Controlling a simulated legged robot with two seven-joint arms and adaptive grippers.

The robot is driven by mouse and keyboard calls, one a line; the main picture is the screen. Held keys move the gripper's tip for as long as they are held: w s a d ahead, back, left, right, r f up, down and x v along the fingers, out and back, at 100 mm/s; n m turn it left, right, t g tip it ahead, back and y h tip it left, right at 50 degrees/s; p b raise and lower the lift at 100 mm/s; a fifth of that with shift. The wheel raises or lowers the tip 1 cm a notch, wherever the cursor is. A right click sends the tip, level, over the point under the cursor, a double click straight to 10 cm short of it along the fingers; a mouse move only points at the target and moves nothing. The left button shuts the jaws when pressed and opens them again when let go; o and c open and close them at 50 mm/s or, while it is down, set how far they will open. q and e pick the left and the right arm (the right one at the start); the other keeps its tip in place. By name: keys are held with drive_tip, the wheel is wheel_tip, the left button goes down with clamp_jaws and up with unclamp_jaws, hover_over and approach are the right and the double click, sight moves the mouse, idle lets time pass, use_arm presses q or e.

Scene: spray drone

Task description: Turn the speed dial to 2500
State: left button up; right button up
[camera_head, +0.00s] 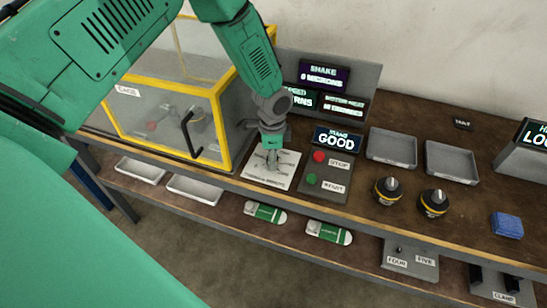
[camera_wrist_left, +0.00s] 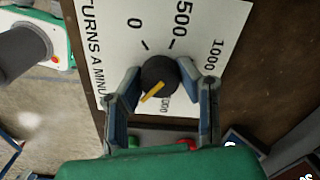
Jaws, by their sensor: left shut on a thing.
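The speed dial (camera_wrist_left: 160,73) is a round black knob with a yellow pointer, set in a white plate (camera_wrist_left: 222,22) printed with 0, 500 and 1000. The pointer slants to the lower left in the left wrist view; a number near it is partly hidden. My left gripper (camera_wrist_left: 166,80) is shut on the dial, one finger on each side. In the head view, the left gripper (camera_head: 271,157) comes down over the white plate (camera_head: 285,172) and hides most of the dial. My right gripper is in neither view.
Right of the plate are a red stop button (camera_head: 319,156) and a green start button (camera_head: 311,179). Behind is a display reading GOOD (camera_head: 337,139). A yellow-framed cage (camera_head: 222,130) stands left. Two grey trays (camera_head: 392,148) and two black-yellow knobbed objects (camera_head: 388,190) lie right.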

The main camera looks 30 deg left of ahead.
use_arm(q)
drive_tip(key=shift+w+a+r, duration=0.1)
drive_tip(key=shift+w+r, duration=0.05)
drive_tip(key=shift+w, duration=0.15)
drive_tip(key=o, duration=1.1)
drive_tip(key=shift+o, duration=0.2)
drive_tip(key=shift+s, duration=0.15)
wheel_tip(320, 180, up, 12)
drive_tip(key=shift+f, duration=0.2)
